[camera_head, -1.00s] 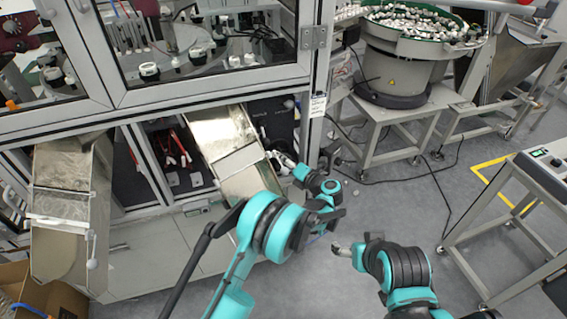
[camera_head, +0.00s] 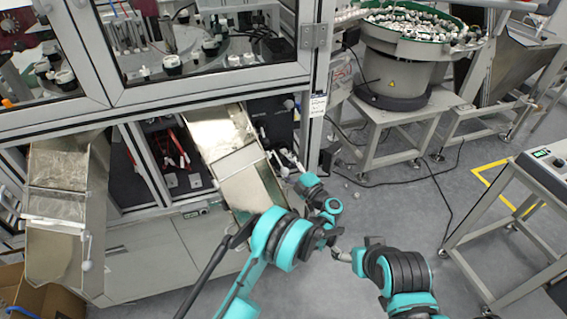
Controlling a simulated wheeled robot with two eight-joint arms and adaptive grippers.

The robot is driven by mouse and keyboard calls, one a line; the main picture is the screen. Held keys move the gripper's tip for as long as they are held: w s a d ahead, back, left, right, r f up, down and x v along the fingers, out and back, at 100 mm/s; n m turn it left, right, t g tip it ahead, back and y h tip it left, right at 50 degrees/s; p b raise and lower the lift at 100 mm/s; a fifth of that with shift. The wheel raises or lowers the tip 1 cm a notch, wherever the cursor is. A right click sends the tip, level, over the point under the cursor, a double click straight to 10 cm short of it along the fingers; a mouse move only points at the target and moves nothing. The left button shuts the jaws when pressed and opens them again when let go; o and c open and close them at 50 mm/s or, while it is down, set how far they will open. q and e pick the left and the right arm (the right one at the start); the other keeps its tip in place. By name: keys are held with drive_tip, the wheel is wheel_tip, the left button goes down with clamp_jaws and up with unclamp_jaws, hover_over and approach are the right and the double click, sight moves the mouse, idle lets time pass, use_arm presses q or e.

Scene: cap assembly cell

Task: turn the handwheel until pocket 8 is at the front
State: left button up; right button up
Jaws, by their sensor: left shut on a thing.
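The rotary dial (camera_head: 205,70) with its pockets shows through the machine window. Pocket numbers are too small to read. My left gripper (camera_head: 284,166) reaches into the opening below the window, beside the metal chute. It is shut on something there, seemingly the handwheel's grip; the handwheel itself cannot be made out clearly. My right gripper (camera_head: 338,252) hangs over the floor, away from the machine; its jaws are too small to read.
A metal chute (camera_head: 250,182) stands close left of my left gripper, and another chute (camera_head: 60,205) is farther left. The frame post (camera_head: 314,120) rises just right of it. A bowl feeder (camera_head: 395,80) stands back right.

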use_arm(q)
drive_tip(key=m+t, duration=0.1)
drive_tip(key=m, duration=0.1)
drive_tip(key=m+t, duration=0.1)
drive_tip(key=m, duration=0.2)
drive_tip(key=shift+f+m+h, duration=0.1)
drive_tip(key=shift+m+h, duration=0.2)
idle(0.4)
drive_tip(key=o, duration=1.2)
drive_tip(key=shift+c, duration=0.2)
drive_tip(key=v, duration=0.7)
drive_tip(key=shift+s+f, duration=0.15)
drive_tip(key=shift+f, duration=0.05)
drive_tip(key=shift+d, duration=0.1)
